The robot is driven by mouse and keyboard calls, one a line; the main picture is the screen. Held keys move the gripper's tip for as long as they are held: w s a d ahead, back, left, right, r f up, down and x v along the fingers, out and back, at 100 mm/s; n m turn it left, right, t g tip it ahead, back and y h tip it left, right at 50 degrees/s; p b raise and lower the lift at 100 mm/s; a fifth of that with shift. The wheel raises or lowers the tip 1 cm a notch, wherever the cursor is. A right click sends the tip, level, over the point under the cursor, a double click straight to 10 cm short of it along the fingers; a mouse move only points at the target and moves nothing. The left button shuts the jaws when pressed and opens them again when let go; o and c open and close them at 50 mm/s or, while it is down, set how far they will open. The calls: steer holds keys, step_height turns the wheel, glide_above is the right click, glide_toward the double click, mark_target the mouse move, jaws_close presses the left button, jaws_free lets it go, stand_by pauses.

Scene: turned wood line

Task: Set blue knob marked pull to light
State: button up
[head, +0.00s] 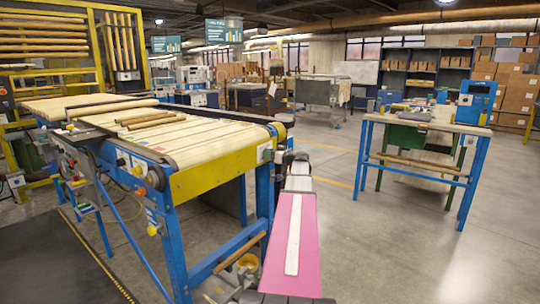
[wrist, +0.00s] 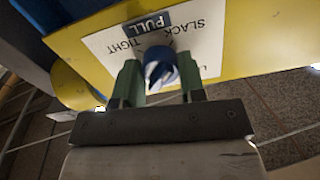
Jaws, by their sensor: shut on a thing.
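The blue knob (wrist: 160,66) shows in the wrist view, in front of a white label plate (wrist: 210,35) on a yellow panel. A blue tag above it reads PULL (wrist: 147,25). The plate reads SLACK at upper right and TIGHT at left; a word at right starting with L is mostly hidden by my finger. My gripper (wrist: 160,80) has its two green fingers on either side of the knob, shut on it. A white mark shows on the knob; which word it points to I cannot tell. The knob and fingertips cannot be made out in the head view.
The slatted conveyor (head: 210,140) with its yellow end and blue legs stands left of my arm. Wooden rods (head: 150,120) lie on it. A blue-legged table (head: 430,125) stands at right. The concrete floor between them is open.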

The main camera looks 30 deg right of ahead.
steer(key=shift+m, duration=0.3)
steer(key=m, duration=0.3)
steer(key=shift+m, duration=0.4)
steer(key=m, duration=0.4)
steer(key=shift+m, duration=0.3)
steer(key=m, duration=0.8)
steer(key=shift+m, duration=0.3)
steer(key=o, duration=0.9)
steer(key=shift+s, duration=0.1)
